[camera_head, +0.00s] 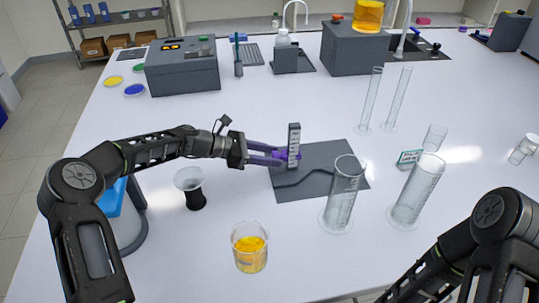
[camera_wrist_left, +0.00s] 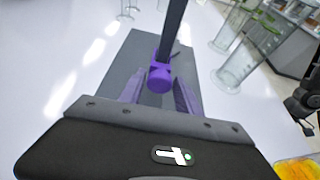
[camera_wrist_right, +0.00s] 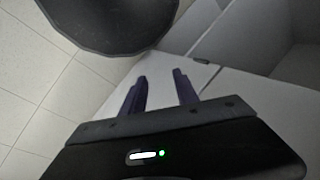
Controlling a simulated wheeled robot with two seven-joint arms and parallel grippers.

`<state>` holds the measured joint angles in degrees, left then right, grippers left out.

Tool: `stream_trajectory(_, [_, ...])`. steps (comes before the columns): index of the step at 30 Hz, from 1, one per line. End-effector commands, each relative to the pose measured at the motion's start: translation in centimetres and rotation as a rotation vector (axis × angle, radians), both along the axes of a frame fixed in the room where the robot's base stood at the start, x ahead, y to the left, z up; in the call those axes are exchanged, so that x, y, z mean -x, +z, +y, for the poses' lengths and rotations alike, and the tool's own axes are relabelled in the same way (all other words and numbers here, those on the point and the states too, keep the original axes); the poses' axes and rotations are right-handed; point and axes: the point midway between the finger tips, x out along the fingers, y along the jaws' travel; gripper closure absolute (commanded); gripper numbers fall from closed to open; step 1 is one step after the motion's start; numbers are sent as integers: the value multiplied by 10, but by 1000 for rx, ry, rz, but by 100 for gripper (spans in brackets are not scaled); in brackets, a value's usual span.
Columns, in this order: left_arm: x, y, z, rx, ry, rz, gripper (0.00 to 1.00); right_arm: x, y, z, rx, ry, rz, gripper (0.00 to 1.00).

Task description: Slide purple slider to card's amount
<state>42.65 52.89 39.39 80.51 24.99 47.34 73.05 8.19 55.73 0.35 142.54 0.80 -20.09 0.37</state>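The purple slider (camera_head: 293,159) sits low on an upright grey post (camera_head: 294,135) with a white scale, standing on a dark grey base plate (camera_head: 325,163). My left gripper (camera_head: 277,154) points at the slider from the left. In the left wrist view its fingers are spread on either side of the purple slider (camera_wrist_left: 160,76), with small gaps seeming to show. The card (camera_head: 410,157) with a green edge stands right of the plate; its text is too small to read surely. My right gripper (camera_wrist_right: 160,90) is open and empty, away from the slider.
Two wide glass cylinders (camera_head: 343,190) (camera_head: 415,190) stand right of and on the plate's front corner. A beaker of orange liquid (camera_head: 250,248) and a black-based cup (camera_head: 192,186) stand in front. Two thin cylinders (camera_head: 371,100) (camera_head: 398,100) stand behind. The table left of the plate's back is clear.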

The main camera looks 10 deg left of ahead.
Motion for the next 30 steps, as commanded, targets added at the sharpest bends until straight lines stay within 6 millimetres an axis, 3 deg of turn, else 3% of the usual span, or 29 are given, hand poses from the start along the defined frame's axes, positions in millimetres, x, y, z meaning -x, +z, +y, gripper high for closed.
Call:
stream_trajectory(14, [0, 0, 0, 0, 0, 0, 100, 0, 0, 0, 0, 0, 0, 64])
stream_trajectory(30, [0, 0, 0, 0, 1, 0, 100, 0, 0, 0, 0, 0, 0, 64])
